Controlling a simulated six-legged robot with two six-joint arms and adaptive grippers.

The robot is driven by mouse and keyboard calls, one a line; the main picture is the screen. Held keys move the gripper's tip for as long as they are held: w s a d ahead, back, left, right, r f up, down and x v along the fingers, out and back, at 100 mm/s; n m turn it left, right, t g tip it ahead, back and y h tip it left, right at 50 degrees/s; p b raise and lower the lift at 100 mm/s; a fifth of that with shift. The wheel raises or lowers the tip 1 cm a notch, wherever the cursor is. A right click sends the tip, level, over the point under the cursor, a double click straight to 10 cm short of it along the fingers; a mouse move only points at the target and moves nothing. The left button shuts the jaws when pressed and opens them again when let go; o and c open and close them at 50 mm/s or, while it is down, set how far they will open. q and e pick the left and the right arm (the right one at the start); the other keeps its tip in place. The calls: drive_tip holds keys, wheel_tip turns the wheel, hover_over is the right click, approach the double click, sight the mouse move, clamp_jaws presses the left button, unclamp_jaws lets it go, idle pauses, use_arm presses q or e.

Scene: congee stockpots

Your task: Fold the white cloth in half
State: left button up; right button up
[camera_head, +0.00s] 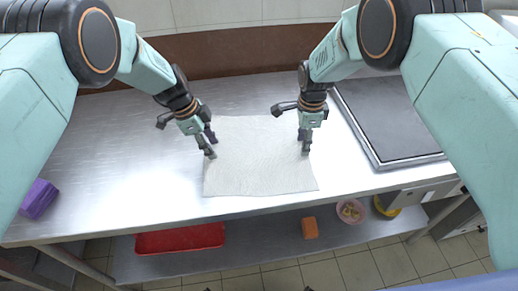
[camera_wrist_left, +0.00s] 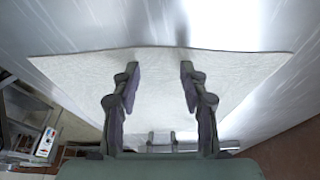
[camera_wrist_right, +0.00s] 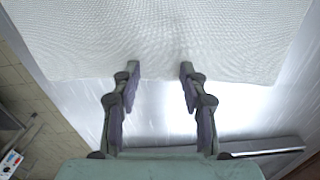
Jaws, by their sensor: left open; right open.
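The white cloth (camera_head: 260,172) lies spread flat on the steel counter, near its front edge. It also shows in the left wrist view (camera_wrist_left: 155,90) and the right wrist view (camera_wrist_right: 160,35). My left gripper (camera_head: 211,146) is open and empty at the cloth's left edge. My right gripper (camera_head: 304,144) is open and empty at the cloth's right edge. In the right wrist view its fingertips (camera_wrist_right: 159,68) are near the cloth's edge. In the left wrist view the fingertips (camera_wrist_left: 159,68) overlap the cloth. I cannot tell whether either gripper touches it.
The steel counter (camera_head: 110,140) is clear left of the cloth, apart from a purple block (camera_head: 39,199) at the far left. A dark griddle-like plate (camera_head: 395,118) lies to the right. A red tray (camera_head: 180,239), an orange block (camera_head: 310,228) and a bowl (camera_head: 350,211) are below.

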use_arm(q)
drive_tip(key=shift+c, duration=0.8)
use_arm(e)
drive_tip(key=shift+d+f, duration=0.1)
drive_tip(key=shift+c, duration=0.9)
use_arm(q)
drive_tip(key=shift+s, duration=0.1)
drive_tip(key=c, duration=0.3)
use_arm(e)
drive_tip(key=c, duration=0.3)
use_arm(q)
drive_tip(key=shift+s+f, duration=0.1)
drive_tip(key=shift+f, duration=0.1)
clamp_jaws()
use_arm(e)
drive_tip(key=shift+s+f, duration=0.1)
drive_tip(key=shift+s, duration=0.05)
clamp_jaws()
use_arm(q)
drive_tip(key=shift+r, duration=0.1)
